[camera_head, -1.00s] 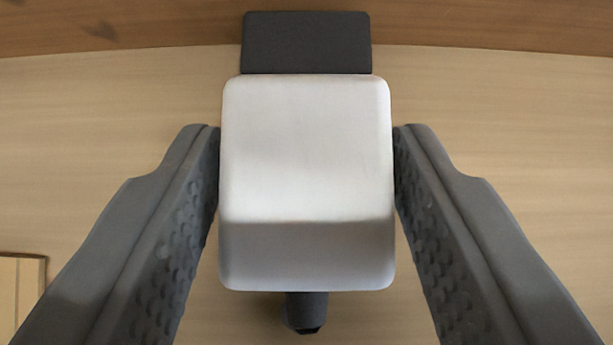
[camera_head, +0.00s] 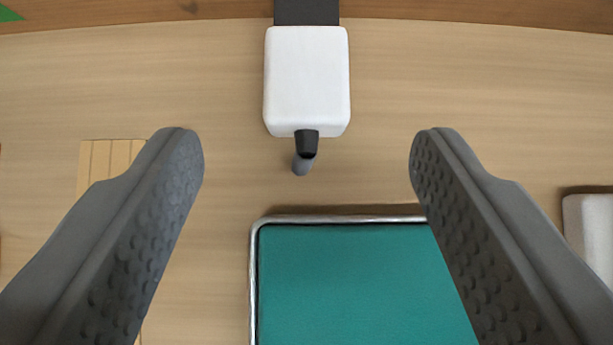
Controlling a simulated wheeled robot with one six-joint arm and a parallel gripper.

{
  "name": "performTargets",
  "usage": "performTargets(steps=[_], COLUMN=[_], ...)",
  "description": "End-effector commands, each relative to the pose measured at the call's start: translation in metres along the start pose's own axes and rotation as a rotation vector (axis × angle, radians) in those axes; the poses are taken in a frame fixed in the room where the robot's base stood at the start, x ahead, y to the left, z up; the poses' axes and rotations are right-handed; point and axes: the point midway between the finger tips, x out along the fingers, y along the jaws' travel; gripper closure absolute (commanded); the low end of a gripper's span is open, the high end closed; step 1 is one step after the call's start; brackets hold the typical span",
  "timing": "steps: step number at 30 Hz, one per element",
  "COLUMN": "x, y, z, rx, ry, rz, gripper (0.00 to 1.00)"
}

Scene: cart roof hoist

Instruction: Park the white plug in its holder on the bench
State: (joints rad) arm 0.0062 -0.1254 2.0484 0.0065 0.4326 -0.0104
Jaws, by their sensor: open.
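The white plug (camera_head: 307,78) is a rounded white block in the upper middle of the view. A dark grey piece (camera_head: 306,12) adjoins its far side, which I take to be the holder. How the plug sits in it is hidden. A short black stub with a grey cable end (camera_head: 305,150) comes out of the plug's near side. My gripper (camera_head: 307,150) is wide open and empty. Its fingers are on either side of the plug's line, well apart from it, and the plug lies beyond the fingertips.
A teal tray or mat with a metal rim (camera_head: 253,285) lies at the lower middle. A slatted light wooden piece (camera_head: 100,165) is at left, partly behind my finger. A white object (camera_head: 590,235) is at the right edge. Bare bench (camera_head: 480,80) surrounds the plug.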

Motion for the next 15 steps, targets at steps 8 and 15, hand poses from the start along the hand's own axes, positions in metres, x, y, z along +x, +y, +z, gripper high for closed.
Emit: performTargets(steps=[8, 15], x=[-0.031, -0.035], y=[0.000, 0.000], z=[0.000, 0.001], rx=[0.000, 0.000], ry=[0.000, -0.001], rz=[0.000, 0.000], gripper=[0.39, 0.39])
